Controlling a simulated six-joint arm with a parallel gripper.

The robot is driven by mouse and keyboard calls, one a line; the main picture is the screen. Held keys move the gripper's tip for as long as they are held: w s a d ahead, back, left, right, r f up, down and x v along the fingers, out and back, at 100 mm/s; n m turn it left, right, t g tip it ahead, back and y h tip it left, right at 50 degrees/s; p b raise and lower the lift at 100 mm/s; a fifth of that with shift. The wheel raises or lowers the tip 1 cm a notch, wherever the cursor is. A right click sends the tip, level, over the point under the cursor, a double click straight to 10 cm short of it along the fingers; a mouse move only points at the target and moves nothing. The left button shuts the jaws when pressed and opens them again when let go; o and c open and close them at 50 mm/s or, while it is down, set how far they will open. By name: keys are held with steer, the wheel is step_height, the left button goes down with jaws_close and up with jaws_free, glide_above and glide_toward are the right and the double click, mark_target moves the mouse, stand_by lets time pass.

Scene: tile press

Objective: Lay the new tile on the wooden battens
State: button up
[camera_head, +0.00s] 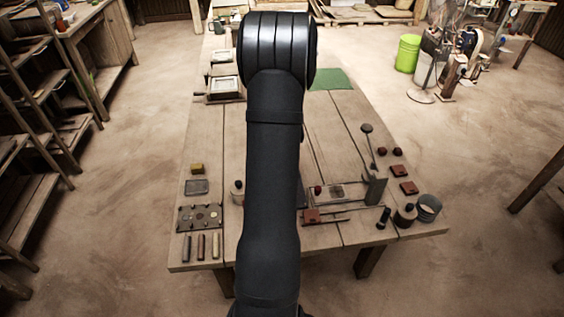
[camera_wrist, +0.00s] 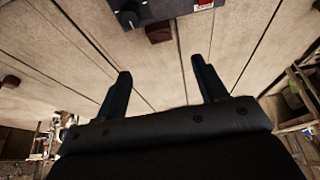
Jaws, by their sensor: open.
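My gripper (camera_wrist: 160,68) is open and empty in the wrist view, its two fingers apart above bare table planks. In the head view my arm hides it. A red-brown tile-like block (camera_head: 311,216) lies beside my arm at the front of the press (camera_head: 375,190), which has an upright lever. I cannot tell whether it is the new tile. Two flat red-brown tiles, one (camera_head: 400,170) behind the other (camera_head: 408,187), lie on the right side of the table. Thin strips (camera_head: 328,221) lie by the block; I cannot tell whether they are the battens.
The plank table (camera_head: 335,130) also bears two dark red lumps (camera_head: 397,151), a grey bucket (camera_head: 428,208) and a dark jar (camera_head: 405,215) at right. A dark plate (camera_head: 200,218) and several small bars (camera_head: 201,246) lie at left.

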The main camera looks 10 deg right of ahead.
steer(key=v, duration=0.5)
steer(key=x, duration=1.1)
steer(key=shift+a+f, duration=0.15)
steer(key=shift+f, duration=0.25)
steer(key=shift+w+x, duration=0.2)
steer(key=shift+x, duration=2.6)
steer(key=shift+r, duration=0.1)
steer(key=c, duration=1.2)
steer(key=shift+o, duration=0.2)
steer(key=shift+r, duration=0.1)
